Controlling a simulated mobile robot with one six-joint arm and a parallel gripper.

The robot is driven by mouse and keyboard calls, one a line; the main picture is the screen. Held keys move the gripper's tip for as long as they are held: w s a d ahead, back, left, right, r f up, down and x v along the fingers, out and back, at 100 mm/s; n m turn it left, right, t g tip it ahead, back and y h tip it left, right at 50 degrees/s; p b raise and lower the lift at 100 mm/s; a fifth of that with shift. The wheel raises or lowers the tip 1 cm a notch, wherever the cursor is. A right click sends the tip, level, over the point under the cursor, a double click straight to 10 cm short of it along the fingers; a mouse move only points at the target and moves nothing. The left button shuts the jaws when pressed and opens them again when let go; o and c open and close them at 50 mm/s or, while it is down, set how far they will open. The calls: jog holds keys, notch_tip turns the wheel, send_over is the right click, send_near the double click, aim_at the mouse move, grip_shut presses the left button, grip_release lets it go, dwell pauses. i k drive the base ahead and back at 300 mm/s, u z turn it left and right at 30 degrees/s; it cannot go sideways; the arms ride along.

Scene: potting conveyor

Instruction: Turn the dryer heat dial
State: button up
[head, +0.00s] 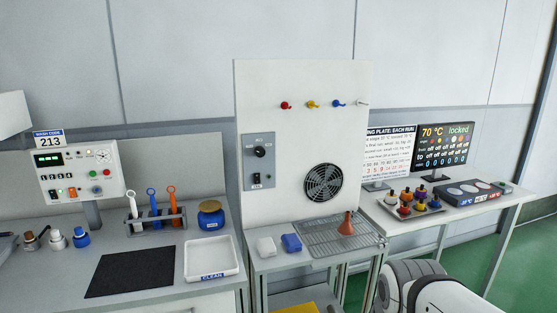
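The dryer is a tall white panel (300,135) standing in the middle of the head view. A grey control box (259,170) is fixed at its left side. A round black dial (260,152) sits in the upper part of this box; its exact setting is too small to read. A small switch (257,181) is below the dial. A round black fan grille (322,182) is to the right of the box. Part of my white and grey arm shows at the lower right, apart from the panel. My gripper is not seen.
Red, yellow and blue hooks (312,104) stick out of the panel. A wire rack (338,236) with an orange funnel (346,224) lies below. A tool rack (155,219), blue jar (211,214) and white tray (212,260) stand left. A screen (444,149) stands right.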

aim_at(259, 151)
jog(key=u, duration=0.2)
jog(key=i, duration=0.85)
jog(key=z, duration=0.1)
